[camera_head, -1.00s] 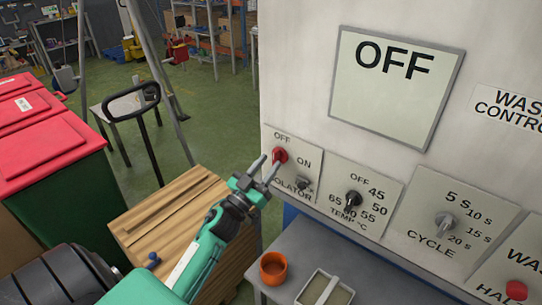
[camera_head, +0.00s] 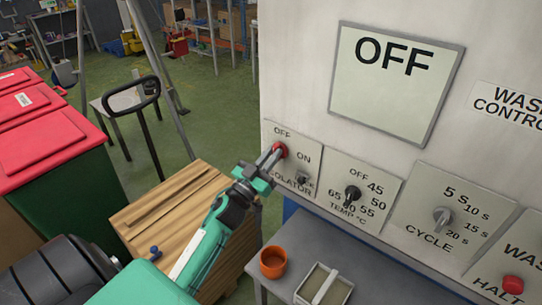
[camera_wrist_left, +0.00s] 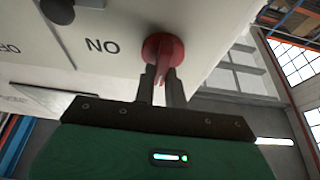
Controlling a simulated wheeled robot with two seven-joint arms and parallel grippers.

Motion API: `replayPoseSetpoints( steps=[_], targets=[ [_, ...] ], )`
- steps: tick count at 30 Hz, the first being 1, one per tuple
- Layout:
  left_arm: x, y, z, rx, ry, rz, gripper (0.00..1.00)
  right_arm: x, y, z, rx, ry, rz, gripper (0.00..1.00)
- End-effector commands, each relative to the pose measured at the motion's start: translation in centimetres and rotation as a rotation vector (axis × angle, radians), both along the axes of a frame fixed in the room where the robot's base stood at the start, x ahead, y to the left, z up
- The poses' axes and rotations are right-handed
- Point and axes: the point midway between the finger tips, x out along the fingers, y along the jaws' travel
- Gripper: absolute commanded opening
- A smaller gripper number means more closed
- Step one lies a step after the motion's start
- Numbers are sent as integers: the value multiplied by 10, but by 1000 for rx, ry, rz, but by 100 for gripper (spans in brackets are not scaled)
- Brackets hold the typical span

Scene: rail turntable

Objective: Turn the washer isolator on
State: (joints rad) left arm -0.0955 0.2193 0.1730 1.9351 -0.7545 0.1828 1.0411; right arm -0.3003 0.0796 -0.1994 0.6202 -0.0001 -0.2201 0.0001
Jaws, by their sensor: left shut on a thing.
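The red isolator knob (camera_head: 280,150) sits on a small plate at the left edge of the white washer panel, with OFF above it and ON to its right. The large display (camera_head: 394,80) reads OFF. My left gripper (camera_head: 272,157) reaches the knob from the lower left and is shut on it. In the left wrist view the red knob (camera_wrist_left: 164,50) shows between the fingers of the left gripper (camera_wrist_left: 162,72), its round base against the panel. The fingers partly hide the knob's grip. My right gripper is not in view.
A black temperature knob (camera_head: 352,194), a grey cycle knob (camera_head: 442,216) and a red halt button (camera_head: 513,285) lie to the right. An orange cup (camera_head: 273,262) and a tray (camera_head: 324,287) stand on the grey table below. A wooden crate (camera_head: 170,205) is under my arm.

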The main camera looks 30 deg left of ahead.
Motion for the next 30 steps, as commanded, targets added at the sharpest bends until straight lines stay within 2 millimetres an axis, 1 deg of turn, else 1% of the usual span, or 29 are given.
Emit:
replayPoseSetpoints(
  steps=[5, 11, 20, 30],
  targets=[
    [0, 0, 0, 58, -3, -1, 0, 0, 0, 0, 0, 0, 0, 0],
    [0, 0, 0, 192, -13, -2, 0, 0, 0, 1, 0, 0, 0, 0],
    [0, -2, 0, 471, -36, -2, 0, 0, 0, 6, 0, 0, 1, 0],
    [0, -4, 0, 793, -61, -3, 0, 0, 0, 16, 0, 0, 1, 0]
  ],
)
